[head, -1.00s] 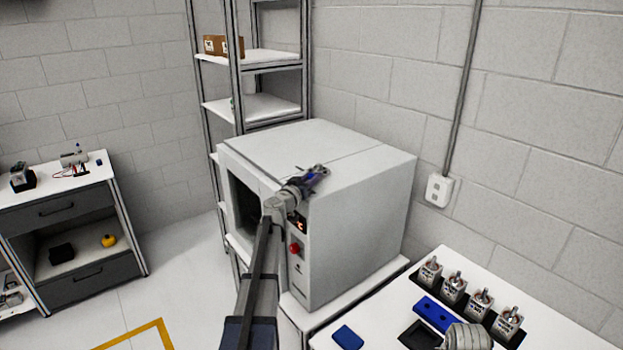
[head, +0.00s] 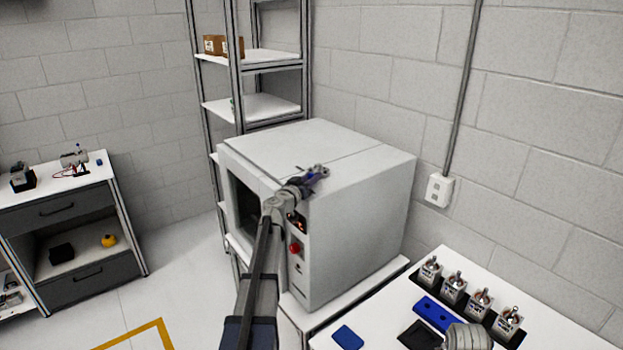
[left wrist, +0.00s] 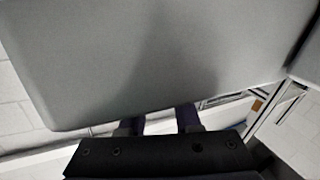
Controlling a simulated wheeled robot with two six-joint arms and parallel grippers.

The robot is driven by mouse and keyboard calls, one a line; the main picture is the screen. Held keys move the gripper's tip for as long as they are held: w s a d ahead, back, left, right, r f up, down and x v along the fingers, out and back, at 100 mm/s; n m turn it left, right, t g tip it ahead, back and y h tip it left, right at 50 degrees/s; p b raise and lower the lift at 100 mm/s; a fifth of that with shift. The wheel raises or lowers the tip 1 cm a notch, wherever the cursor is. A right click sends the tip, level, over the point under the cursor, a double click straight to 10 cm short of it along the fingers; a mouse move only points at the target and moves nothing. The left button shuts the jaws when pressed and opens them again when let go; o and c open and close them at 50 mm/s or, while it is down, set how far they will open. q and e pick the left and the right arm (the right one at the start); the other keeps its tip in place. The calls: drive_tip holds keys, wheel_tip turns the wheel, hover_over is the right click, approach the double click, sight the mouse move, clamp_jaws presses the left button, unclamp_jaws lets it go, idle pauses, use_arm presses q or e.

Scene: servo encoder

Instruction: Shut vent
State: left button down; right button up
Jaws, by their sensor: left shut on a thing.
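A white box-shaped chamber (head: 350,200) stands on a bench, its front opening (head: 245,200) dark. My left arm reaches up past its front panel, and my left gripper (head: 319,173) is at the top near the front edge. The left wrist view shows the two fingers (left wrist: 160,121) apart, below a large pale grey surface (left wrist: 150,60). The gripper is shut on a small part at the chamber's top, taken to be the vent. That part is mostly hidden by the fingers, and its position cannot be read.
A red button (head: 295,248) is on the front panel beside my forearm. A white table (head: 375,335) at the lower right bears several metal units in a black rack and blue parts. A shelf rack (head: 250,105) stands behind the chamber. The floor at left is clear.

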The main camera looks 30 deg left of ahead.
use_arm(q)
drive_tip(key=shift+a, duration=0.15)
drive_tip(key=a+m+h, duration=0.1)
drive_tip(key=h, duration=0.1)
drive_tip(key=a+m+h, duration=0.1)
drive_tip(key=m+h, duration=0.1)
drive_tip(key=h, duration=0.1)
drive_tip(key=shift+a+g, duration=0.3)
drive_tip(key=shift+w+a+m+g+h, duration=0.1)
drive_tip(key=shift+a+m+g+h, duration=0.3)
drive_tip(key=shift+m+h, duration=0.4)
drive_tip(key=shift+w+a+m+g+h, duration=0.1)
drive_tip(key=shift+a+m+g+h, duration=0.4)
drive_tip(key=shift+h, duration=0.55)
drive_tip(key=shift+a+m+g+h, duration=0.35)
drive_tip(key=shift+m+h, duration=0.35)
drive_tip(key=shift+h, duration=0.25)
drive_tip(key=c, duration=0.6)
unclamp_jaws()
drive_tip(key=shift+v, duration=3.9)
